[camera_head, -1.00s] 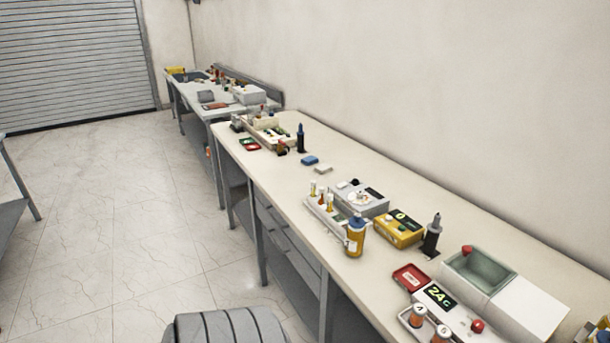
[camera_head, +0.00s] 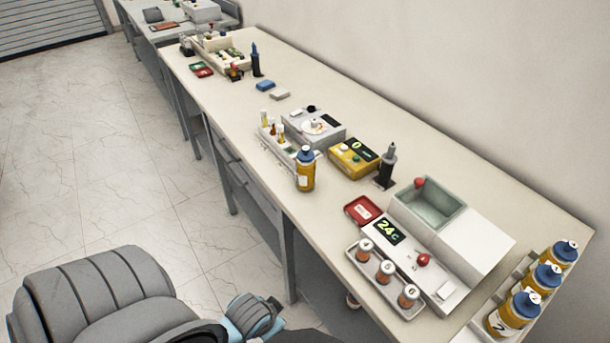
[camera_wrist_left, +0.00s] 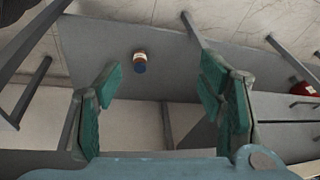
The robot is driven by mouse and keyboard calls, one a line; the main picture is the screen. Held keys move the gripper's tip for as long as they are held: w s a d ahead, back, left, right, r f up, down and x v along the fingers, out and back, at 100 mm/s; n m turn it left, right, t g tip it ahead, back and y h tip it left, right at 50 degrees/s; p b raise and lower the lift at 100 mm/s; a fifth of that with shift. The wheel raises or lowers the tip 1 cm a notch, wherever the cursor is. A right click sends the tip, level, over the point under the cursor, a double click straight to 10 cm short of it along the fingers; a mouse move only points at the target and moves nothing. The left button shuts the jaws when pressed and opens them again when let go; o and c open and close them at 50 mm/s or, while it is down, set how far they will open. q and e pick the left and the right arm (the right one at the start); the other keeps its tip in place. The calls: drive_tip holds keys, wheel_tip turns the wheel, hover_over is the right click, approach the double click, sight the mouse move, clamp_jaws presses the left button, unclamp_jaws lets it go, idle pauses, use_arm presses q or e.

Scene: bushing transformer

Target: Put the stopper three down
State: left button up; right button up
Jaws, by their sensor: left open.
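Several stopper-like pieces are in view, and I cannot tell which is number three. Three orange-brown, white-topped pieces stand in a row in a pale tray (camera_head: 352,252) at the bench's front edge: a far one (camera_head: 365,250), a middle one (camera_head: 385,271) and a near one (camera_head: 408,296). Their marks are too small to read. My left gripper (camera_wrist_left: 160,75) is open and empty in the left wrist view, with its green-padded fingers wide apart. A small red, white and blue piece (camera_wrist_left: 140,62) shows beyond the fingers, on a grey surface. My right gripper is out of view.
Blue-capped bottles (camera_head: 513,313) fill the right corner. A yellow box (camera_head: 353,158) stands farther back. The back bench edge is mostly clear.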

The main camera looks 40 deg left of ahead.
use_arm(q)
drive_tip(key=w+a+r+n+t+y, duration=0.15)
drive_tip(key=w+r, duration=0.25)
drive_tip(key=r, duration=0.4)
drive_tip(key=n+t+y, duration=0.5)
drive_tip(key=t, duration=0.4)
approach(305, 149)
drive_tip(key=x, duration=1)
drive_tip(key=shift+w+f+p, duration=0.2)
drive_tip(key=shift+w+p, duration=0.05)
drive_tip(key=shift+p, duration=0.15)
drive_tip(key=c, duration=1.3)
drive_tip(key=shift+r, duration=0.15)
